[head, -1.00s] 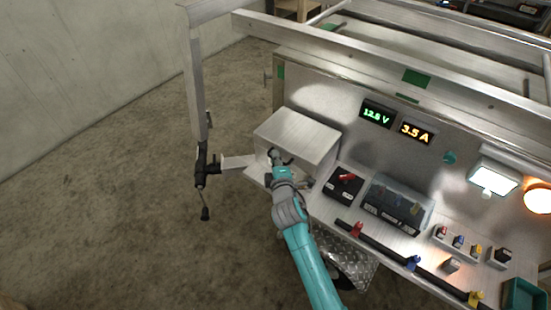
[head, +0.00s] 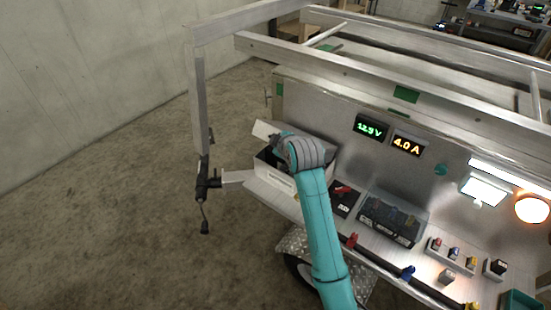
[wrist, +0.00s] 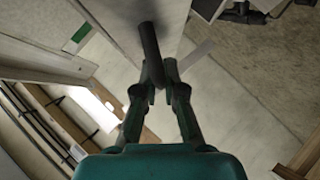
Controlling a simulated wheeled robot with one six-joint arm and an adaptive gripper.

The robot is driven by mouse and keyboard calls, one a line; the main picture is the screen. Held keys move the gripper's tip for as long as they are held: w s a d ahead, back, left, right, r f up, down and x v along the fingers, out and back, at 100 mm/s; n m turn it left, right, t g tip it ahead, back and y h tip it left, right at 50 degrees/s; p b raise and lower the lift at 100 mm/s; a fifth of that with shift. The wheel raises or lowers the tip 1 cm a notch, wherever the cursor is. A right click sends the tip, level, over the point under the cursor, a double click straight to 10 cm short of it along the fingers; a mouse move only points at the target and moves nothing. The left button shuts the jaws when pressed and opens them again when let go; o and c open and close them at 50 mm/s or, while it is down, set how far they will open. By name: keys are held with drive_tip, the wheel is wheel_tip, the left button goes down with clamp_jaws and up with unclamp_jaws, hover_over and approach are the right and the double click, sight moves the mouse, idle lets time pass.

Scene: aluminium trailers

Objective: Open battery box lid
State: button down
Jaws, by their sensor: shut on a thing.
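The battery box (head: 272,176) stands at the left end of the trailer's shelf, and its front is pale. Its aluminium lid (head: 265,129) is tilted up, and only its left part shows past my arm. My gripper (head: 281,140) is up at the lid, with its fingertips partly hidden in the head view. In the wrist view my gripper (wrist: 162,72) is shut on a dark round handle (wrist: 149,42), in front of the pale lid panel (wrist: 174,18). The inside of the box is mostly hidden by my arm.
Two lit displays (head: 389,135) are on the panel behind. A jack with a crank (head: 204,183) stands at the left. The floor at the left is clear.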

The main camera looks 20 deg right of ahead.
drive_tip(key=w+d+r, duration=0.1)
drive_tip(key=r, duration=0.1)
drive_tip(key=w+d+r+m+g+y, duration=0.1)
drive_tip(key=d+r, duration=0.1)
drive_tip(key=w+d+r+m+g+y, duration=0.1)
drive_tip(key=r, duration=0.1)
drive_tip(key=shift+d+r, duration=0.2)
drive_tip(key=shift+r, duration=0.2)
drive_tip(key=w+d+r+g+y, duration=0.1)
drive_tip(key=w+d+r, duration=0.2)
drive_tip(key=w+d, duration=0.1)
drive_tip(key=shift+d+r+m, duration=0.25)
drive_tip(key=shift+d+m, duration=0.05)
drive_tip(key=shift+d, duration=0.35)
drive_tip(key=c, duration=1.5)
unclamp_jaws()
drive_tip(key=v, duration=1.2)
